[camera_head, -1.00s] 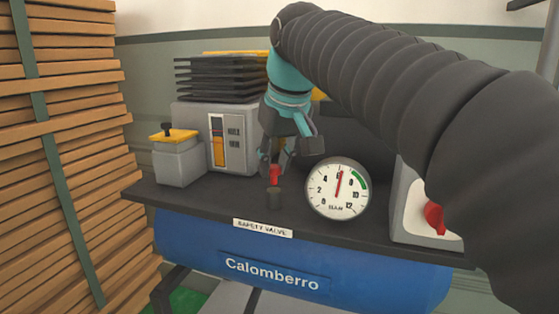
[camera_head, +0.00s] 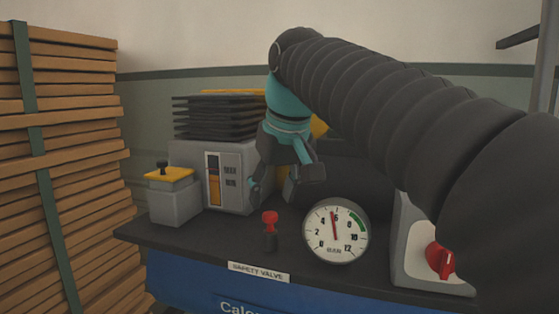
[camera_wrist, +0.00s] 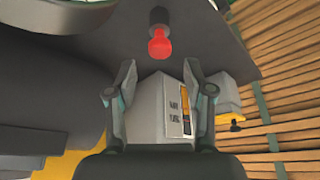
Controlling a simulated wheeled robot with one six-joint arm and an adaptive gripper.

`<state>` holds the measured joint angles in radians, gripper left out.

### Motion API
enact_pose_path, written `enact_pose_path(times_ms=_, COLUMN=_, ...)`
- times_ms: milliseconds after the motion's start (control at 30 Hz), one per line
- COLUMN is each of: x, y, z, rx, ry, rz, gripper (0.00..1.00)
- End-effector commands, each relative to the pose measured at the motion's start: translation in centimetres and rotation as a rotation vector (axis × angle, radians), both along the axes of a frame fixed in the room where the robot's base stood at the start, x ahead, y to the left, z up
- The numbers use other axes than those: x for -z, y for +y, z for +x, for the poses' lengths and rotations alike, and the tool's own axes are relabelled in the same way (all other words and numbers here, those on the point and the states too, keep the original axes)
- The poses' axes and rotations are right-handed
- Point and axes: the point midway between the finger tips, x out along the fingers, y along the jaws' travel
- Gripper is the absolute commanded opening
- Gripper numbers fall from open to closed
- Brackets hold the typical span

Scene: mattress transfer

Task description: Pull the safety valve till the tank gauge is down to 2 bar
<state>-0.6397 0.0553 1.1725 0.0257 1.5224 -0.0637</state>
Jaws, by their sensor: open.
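The safety valve is a dark post with a red knob (camera_head: 270,219), upright near the front edge of the tank's dark top. The valve also shows in the wrist view (camera_wrist: 159,44). My gripper (camera_head: 271,192) is open and empty, above the knob and apart from it. In the wrist view my gripper (camera_wrist: 159,72) has its two fingers spread, with the knob beyond the tips. The round gauge (camera_head: 342,242) stands right of the valve. Its needle points near 6, a little left of upright. The blue tank (camera_head: 185,285) is below the top.
A grey box with an orange strip (camera_head: 231,172) and a smaller yellow-topped box (camera_head: 176,205) stand left of the valve. A grey box with a red switch (camera_head: 440,260) stands at the right. Stacked wooden slats (camera_head: 75,160) fill the left side.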

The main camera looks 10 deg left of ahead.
Motion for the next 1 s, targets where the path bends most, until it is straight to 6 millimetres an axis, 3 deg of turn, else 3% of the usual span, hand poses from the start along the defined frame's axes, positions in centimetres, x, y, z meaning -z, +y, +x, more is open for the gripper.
enact_pose_path(times_ms=300, x=-5.8, y=-1.5, z=-1.7, rx=0.001, ry=-0.004, rz=0.004, gripper=0.52)
enact_pose_path(times_ms=500, x=-8.0, y=-2.1, z=-2.4, rx=0.001, ry=-0.002, rz=0.002, gripper=0.52)
enact_pose_path(times_ms=1000, x=-9.2, y=-2.5, z=-2.9, rx=0.0, ry=-0.001, rz=0.001, gripper=0.52)
